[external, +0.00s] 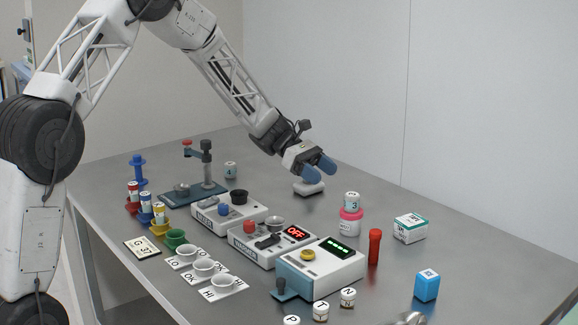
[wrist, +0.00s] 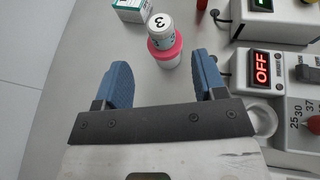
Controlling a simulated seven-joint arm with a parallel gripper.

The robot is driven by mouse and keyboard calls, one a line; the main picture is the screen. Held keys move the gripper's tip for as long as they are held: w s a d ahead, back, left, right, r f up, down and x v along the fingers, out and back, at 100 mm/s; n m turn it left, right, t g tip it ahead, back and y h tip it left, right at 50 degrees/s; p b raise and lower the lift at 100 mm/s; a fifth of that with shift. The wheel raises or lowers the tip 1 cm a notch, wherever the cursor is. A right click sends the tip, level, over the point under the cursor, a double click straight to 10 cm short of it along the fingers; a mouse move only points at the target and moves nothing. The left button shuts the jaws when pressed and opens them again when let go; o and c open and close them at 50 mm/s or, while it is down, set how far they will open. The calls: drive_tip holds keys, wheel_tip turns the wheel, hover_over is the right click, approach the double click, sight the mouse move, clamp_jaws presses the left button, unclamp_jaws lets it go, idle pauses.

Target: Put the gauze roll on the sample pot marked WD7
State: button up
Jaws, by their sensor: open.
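My gripper (external: 319,169) is open, with its blue fingers above the right back part of the table. In the wrist view the gap between the fingers (wrist: 162,82) is empty. A pink-and-white pot (external: 350,222) stands ahead of the fingertips, and it also shows in the wrist view (wrist: 167,55). A small white container marked 3 (external: 351,201) sits on top of it, also seen in the wrist view (wrist: 160,27). I cannot identify the gauze roll with certainty. No WD7 marking is readable on any pot.
Devices, including one reading OFF (external: 268,243), fill the table's middle. A red cylinder (external: 374,247), a green-and-white box (external: 410,228) and a blue block (external: 427,286) stand to the right.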

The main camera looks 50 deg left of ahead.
drive_tip(key=s+d+r+m+g+y, duration=0.1)
drive_tip(key=s+d+r+m+y, duration=0.15)
drive_tip(key=s+d+r, duration=0.4)
drive_tip(key=s+d+r+m+g+y, duration=0.1)
drive_tip(key=s+r+m, duration=0.3)
drive_tip(key=s, duration=0.5)
drive_tip(key=s+d+r+m+g+y, duration=0.1)
drive_tip(key=s+d+r+m+y, duration=0.15)
drive_tip(key=s+d+r, duration=0.4)
drive_tip(key=s+a+m+t+y, duration=0.2)
drive_tip(key=s+m+y, duration=0.5)
drive_tip(key=s, duration=2.4)
drive_tip(key=m, duration=0.4)
drive_tip(key=shift+s+m, duration=0.25)
drive_tip(key=shift+m, duration=0.15)
